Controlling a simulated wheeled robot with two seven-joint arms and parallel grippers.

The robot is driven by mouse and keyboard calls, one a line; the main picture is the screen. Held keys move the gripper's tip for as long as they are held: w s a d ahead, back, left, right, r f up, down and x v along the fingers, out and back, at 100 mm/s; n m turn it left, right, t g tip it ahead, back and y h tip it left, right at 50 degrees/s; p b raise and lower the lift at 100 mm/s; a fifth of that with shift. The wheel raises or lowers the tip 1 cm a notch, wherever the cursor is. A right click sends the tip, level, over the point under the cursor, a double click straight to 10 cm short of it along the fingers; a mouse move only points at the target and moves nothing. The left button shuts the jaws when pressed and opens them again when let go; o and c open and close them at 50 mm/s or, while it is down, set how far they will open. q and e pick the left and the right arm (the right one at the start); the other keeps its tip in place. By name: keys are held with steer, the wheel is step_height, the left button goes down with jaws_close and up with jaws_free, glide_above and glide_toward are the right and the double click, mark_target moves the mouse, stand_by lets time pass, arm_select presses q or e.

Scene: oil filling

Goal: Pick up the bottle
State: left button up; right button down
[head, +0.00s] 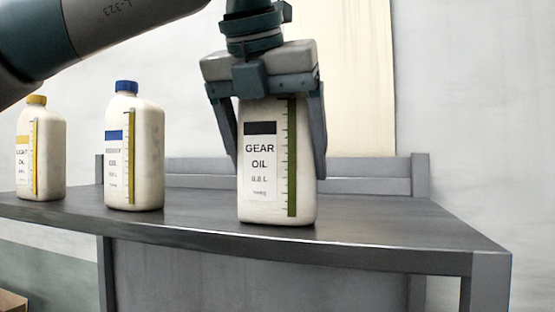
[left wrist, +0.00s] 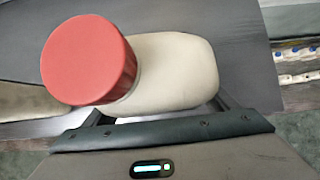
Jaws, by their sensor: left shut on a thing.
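Three white oil bottles stand in the head view. The gear oil bottle (head: 263,170) has a black-banded label and a green level strip, and it is upright at the table surface. My left gripper (head: 279,150) comes down from above and is shut on this bottle, one finger on each side. The gripper hides the bottle's top in the head view. In the left wrist view the bottle (left wrist: 175,75) shows from above with a red cap (left wrist: 88,60). I cannot tell whether its base is touching the table. My right gripper is not in view.
A bottle with a blue cap (head: 134,150) stands left of the gear oil bottle, and a bottle with a yellow cap (head: 40,150) stands farther left. The dark table (head: 400,232) is clear to the right. A raised rail (head: 375,175) runs along its back.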

mark_target(278, 128)
arm_select(q)
steer(key=shift+r, duration=0.25)
steer(key=shift+r+b, duration=0.6)
steer(key=shift+r, duration=0.2)
steer(key=shift+r+b, duration=0.3)
steer(key=shift+r, duration=0.6)
steer(key=s+d+r, duration=0.5)
steer(key=d+r, duration=0.2)
steer(key=d, duration=0.3)
steer(key=shift+d, duration=0.35)
steer(key=shift+a+r, duration=0.1)
steer(key=shift+s, duration=0.1)
